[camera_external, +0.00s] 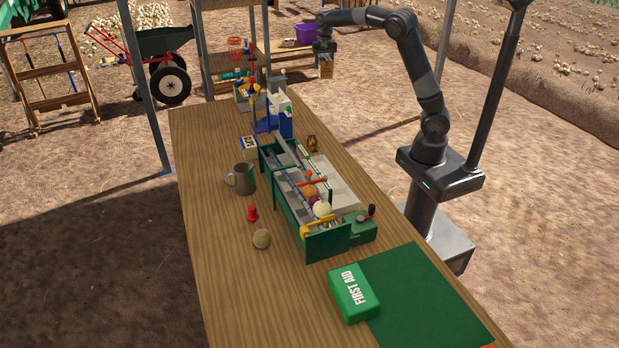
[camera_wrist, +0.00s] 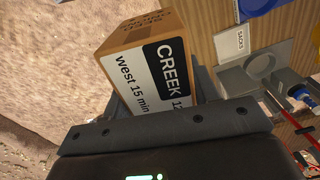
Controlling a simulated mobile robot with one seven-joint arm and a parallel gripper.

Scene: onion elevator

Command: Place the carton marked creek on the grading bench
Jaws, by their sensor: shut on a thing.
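The carton (camera_wrist: 155,72) is a brown box with a black and white label reading "CREEK" and "west 15 min" in the wrist view. In the external view the small carton (camera_external: 326,70) hangs below my gripper (camera_external: 325,56), beyond the right edge of the long bench. My gripper is shut on the carton, which looks tilted in the wrist view. The long wooden bench (camera_external: 215,250) fills the middle of the external view. I cannot tell from any label whether it is the grading bench. A green mat (camera_external: 430,300) lies at its near right end.
A green first aid box (camera_external: 352,292) sits at the mat's left edge. Behind is a table with a purple bin (camera_external: 306,33). The bench's near left is clear.

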